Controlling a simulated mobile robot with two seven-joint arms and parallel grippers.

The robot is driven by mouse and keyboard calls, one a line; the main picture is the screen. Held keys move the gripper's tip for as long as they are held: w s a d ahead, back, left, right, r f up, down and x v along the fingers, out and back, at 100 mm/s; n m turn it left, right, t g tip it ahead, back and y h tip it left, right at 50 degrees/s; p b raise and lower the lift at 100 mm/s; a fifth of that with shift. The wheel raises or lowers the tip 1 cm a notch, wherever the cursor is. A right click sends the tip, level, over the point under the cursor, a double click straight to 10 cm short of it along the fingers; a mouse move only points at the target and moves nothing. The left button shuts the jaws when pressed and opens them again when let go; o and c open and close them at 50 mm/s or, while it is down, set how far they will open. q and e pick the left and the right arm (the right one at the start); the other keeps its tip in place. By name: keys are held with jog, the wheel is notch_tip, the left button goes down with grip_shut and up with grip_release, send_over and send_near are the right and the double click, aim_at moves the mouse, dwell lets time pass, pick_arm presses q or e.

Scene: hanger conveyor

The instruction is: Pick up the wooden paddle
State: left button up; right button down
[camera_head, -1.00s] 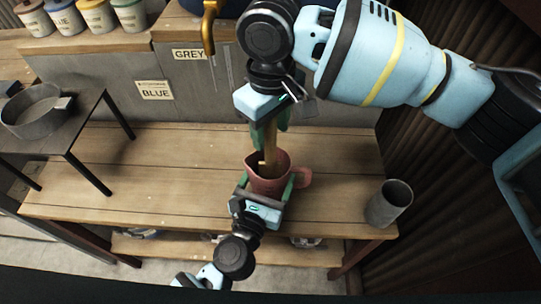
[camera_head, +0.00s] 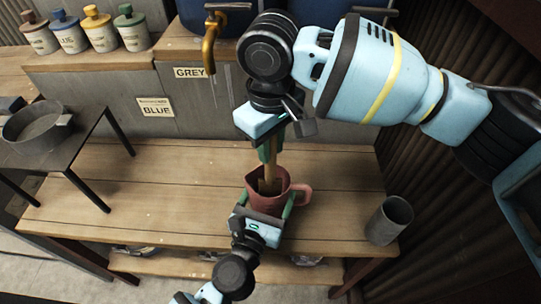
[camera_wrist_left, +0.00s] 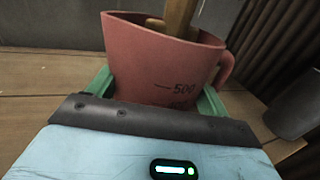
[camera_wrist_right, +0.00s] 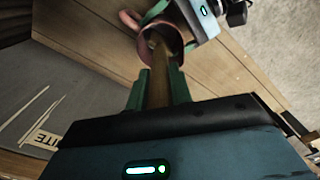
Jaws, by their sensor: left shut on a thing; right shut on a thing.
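The wooden paddle (camera_head: 272,170) stands roughly upright with its lower end inside a red jug (camera_head: 268,203). My right gripper (camera_head: 271,145) is shut on the upper part of the paddle above the jug; the paddle also shows in the right wrist view (camera_wrist_right: 160,78). My left gripper (camera_head: 262,215) is shut on the jug, its green fingers on either side of it. The left wrist view shows the jug (camera_wrist_left: 165,65) close up, with a 500 mark, and the paddle (camera_wrist_left: 178,14) rising from it. The paddle's lower tip is hidden in the jug.
A grey metal cup (camera_head: 389,220) stands at the right end of the wooden bench (camera_head: 150,190). A dark side table with a grey pan (camera_head: 38,126) is at the left. A brass tap (camera_head: 210,45) hangs at the back. Several lidded jars line the upper left.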

notch_tip(320, 180, up, 18)
dwell(0.4)
jog(key=shift+f, duration=0.1)
pick_arm(q)
jog(key=o, duration=1.2)
jog(key=shift+c, duration=0.2)
jog(key=v, duration=1.2)
